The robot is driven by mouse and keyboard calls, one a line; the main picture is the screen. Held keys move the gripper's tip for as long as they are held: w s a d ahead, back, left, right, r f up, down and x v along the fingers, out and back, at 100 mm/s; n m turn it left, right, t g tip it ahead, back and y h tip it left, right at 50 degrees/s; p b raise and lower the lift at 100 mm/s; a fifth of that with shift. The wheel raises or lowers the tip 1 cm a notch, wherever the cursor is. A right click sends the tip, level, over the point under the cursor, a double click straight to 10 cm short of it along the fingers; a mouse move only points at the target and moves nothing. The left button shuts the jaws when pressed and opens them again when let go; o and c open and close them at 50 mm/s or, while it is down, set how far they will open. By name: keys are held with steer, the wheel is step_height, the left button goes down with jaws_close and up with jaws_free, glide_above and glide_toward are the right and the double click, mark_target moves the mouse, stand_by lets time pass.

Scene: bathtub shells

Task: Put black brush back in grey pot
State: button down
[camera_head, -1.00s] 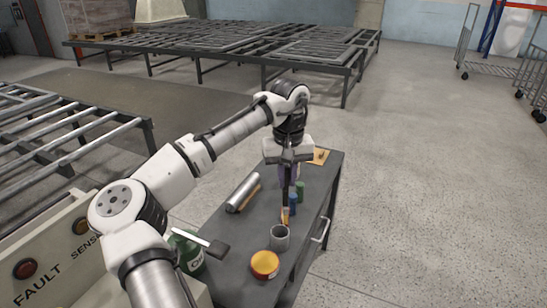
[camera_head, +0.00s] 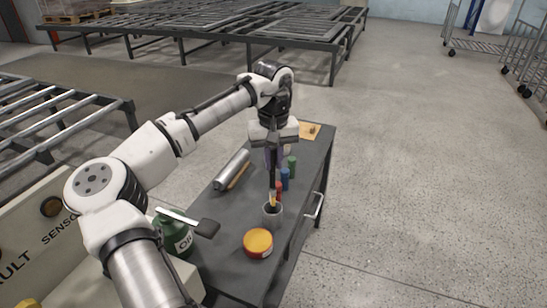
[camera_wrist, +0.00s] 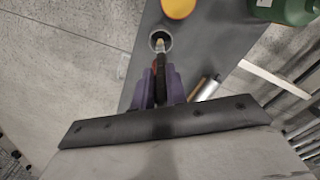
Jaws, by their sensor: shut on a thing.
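My gripper (camera_head: 272,160) points down over the table and is shut on the black brush (camera_head: 272,182), which hangs upright. In the wrist view the brush's dark handle (camera_wrist: 160,72) runs out between purple fingers, with its pale tip over the mouth of the grey pot (camera_wrist: 168,36). In the head view the brush's lower end overlaps the opening of the grey pot (camera_head: 272,214). I cannot tell how far the tip is inside.
An orange-yellow tin (camera_head: 258,242) stands in front. A silver cylinder (camera_head: 231,169) lies left, and a green oil container (camera_head: 175,235) stands front left.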

steer(key=shift+f+b, duration=0.8)
steer(key=shift+f, duration=2.45)
steer(key=c, duration=1.3)
jaws_free()
steer(key=shift+r, duration=0.1)
